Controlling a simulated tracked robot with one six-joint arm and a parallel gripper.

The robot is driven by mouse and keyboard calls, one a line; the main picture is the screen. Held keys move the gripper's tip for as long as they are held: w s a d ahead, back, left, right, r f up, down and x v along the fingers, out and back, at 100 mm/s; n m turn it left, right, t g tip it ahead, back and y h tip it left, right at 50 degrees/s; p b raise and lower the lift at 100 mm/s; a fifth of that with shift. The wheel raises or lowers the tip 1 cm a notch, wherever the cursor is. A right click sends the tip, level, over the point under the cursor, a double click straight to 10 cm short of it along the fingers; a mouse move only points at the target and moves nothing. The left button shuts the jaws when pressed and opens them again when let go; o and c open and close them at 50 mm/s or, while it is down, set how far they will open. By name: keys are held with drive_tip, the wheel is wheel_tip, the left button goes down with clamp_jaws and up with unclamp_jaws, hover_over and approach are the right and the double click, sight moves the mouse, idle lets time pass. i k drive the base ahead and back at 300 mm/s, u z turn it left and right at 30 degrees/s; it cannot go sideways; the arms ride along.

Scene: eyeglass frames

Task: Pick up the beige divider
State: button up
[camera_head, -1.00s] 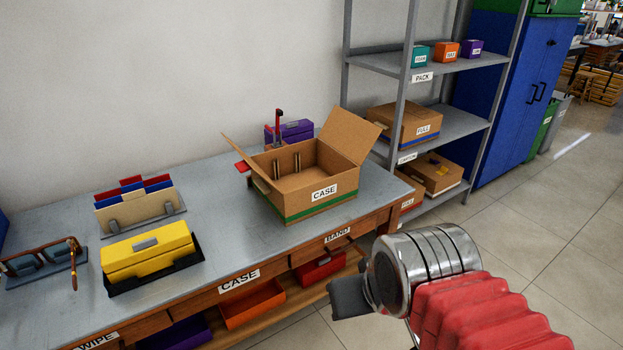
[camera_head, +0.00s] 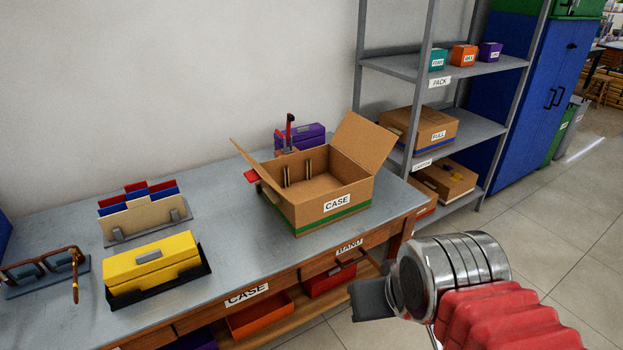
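The beige divider (camera_head: 140,222) stands upright at the front of a grey rack (camera_head: 183,233) on the left part of the bench. Blue and red dividers (camera_head: 151,190) stand behind it in the same rack. My gripper (camera_head: 370,300) is at the lower right, in front of the bench edge and well away from the rack. Its dark fingers show from the side, and I cannot tell whether they are apart. No held object shows.
A yellow case (camera_head: 150,262) in a black tray stands directly in front of the rack. Glasses (camera_head: 45,270) lie on a stand to the left. An open carton (camera_head: 325,190) occupies the bench's right side. Bare bench top (camera_head: 225,212) lies between rack and carton.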

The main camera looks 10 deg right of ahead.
sight(141, 214)
drive_tip(key=z, duration=0.3)
drive_tip(key=i, duration=1.25)
drive_tip(key=u, duration=1.5)
